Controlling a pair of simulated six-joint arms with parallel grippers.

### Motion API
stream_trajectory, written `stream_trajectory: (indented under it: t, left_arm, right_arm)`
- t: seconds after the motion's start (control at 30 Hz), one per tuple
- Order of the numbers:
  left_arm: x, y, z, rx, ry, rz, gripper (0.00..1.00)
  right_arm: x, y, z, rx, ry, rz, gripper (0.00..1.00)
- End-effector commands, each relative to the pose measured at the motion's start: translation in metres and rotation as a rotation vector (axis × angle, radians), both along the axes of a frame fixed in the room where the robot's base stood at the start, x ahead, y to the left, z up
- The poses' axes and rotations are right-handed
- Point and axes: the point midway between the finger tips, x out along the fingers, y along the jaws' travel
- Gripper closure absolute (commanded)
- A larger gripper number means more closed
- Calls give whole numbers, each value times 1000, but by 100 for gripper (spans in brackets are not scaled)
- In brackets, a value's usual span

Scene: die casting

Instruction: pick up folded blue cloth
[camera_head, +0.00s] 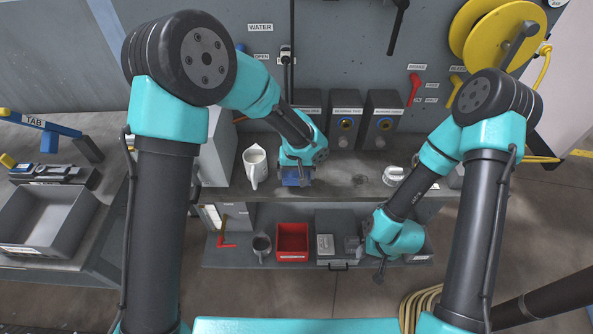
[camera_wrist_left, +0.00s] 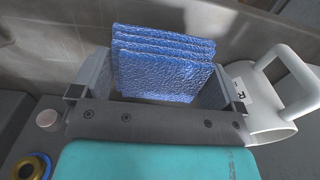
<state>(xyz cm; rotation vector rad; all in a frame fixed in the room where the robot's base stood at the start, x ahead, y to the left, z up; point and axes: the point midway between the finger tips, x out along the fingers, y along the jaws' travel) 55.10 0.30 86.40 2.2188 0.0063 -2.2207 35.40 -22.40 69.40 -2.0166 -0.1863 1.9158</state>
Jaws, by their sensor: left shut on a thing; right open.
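The folded blue cloth (camera_wrist_left: 165,70) shows as a stack of textured blue layers between the fingers of my left gripper (camera_wrist_left: 157,95) in the left wrist view. In the head view, a small part of the cloth (camera_head: 291,177) shows under the left gripper (camera_head: 297,174), at the upper bench. The left gripper is shut on the cloth. I cannot tell whether the cloth touches the bench. My right gripper (camera_head: 366,262) is open, low over the lower shelf at the right; its fingers are only partly clear.
A white pitcher (camera_head: 255,166) stands close to the left gripper and shows at the right of the left wrist view (camera_wrist_left: 277,90). A red bin (camera_head: 292,243), a dark mug (camera_head: 262,246) and a grey box (camera_head: 325,246) are on the lower shelf. Control boxes (camera_head: 345,125) stand behind.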

Motion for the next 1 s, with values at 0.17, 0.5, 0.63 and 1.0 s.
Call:
stream_trajectory:
  t: [0.17, 0.5, 0.63, 1.0]
  left_arm:
    - [-35, 0, 4, 0, 0, -3, 30]
    - [-113, 0, 11, 0, 0, -4, 30]
    - [-131, -1, 12, 0, 0, -2, 30]
    - [-142, -1, 13, -1, -1, 0, 30]
  right_arm:
    - [0, 0, 0, 0, 0, 0, 57]
    - [0, 0, 0, 0, 0, 0, 57]
    - [0, 0, 0, 0, 0, 0, 57]
    - [0, 0, 0, 0, 0, 0, 57]
